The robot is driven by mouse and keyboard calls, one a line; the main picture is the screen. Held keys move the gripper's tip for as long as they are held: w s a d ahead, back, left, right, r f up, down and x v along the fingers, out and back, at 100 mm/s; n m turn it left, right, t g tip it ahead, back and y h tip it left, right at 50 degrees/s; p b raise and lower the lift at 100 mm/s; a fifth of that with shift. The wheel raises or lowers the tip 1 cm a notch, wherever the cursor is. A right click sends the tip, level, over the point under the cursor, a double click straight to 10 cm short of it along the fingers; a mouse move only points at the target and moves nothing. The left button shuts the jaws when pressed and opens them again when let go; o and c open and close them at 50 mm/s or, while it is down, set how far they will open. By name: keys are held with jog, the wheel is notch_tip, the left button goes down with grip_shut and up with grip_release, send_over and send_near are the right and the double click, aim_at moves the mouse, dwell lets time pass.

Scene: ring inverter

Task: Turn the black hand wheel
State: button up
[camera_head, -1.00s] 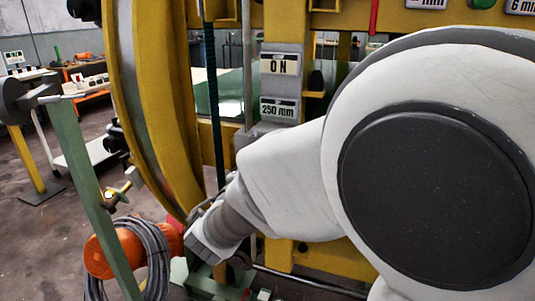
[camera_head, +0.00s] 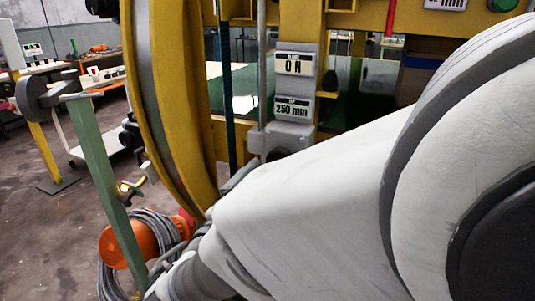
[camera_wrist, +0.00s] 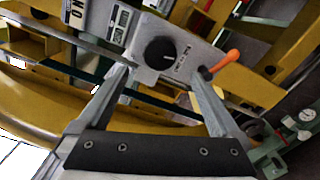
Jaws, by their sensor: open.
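A round black knob (camera_wrist: 160,52) with a white mark, the likeliest black hand wheel, sits on a grey panel (camera_wrist: 185,62) in the wrist view. My gripper (camera_wrist: 158,72) is open, with one finger on each side of the knob in the picture. I cannot tell how far the fingers are from the panel, and nothing is held between them. In the head view my arm hides the gripper and most of the area below the "250 mm" display (camera_head: 292,108).
An orange-handled lever (camera_wrist: 225,65) is close to the right finger. A yellow curved ring (camera_head: 170,110) and a green post (camera_head: 98,165) stand left of my arm. A coiled cable on an orange reel (camera_head: 130,245) lies low left. Open floor (camera_head: 50,230) shows farther left.

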jog(key=v, duration=0.6)
jog(key=shift+s, duration=0.35)
jog(key=d+f+m+g+h+p, duration=0.1)
jog(key=d+f+m+g+h, duration=0.15)
jog(key=d+m+g, duration=0.75)
jog(key=s+d+f+m+g+y, duration=0.3)
jog(key=s+d+m+y, duration=0.3)
jog(key=s+d, duration=0.4)
notch_tip(320, 180, up, 23)
jog(key=w+m+t+y+p, duration=0.1)
jog(key=m+y+p, duration=0.1)
jog(key=p, duration=1.8)
jog(key=shift+t+y, duration=0.3)
jog(key=shift+y, duration=0.05)
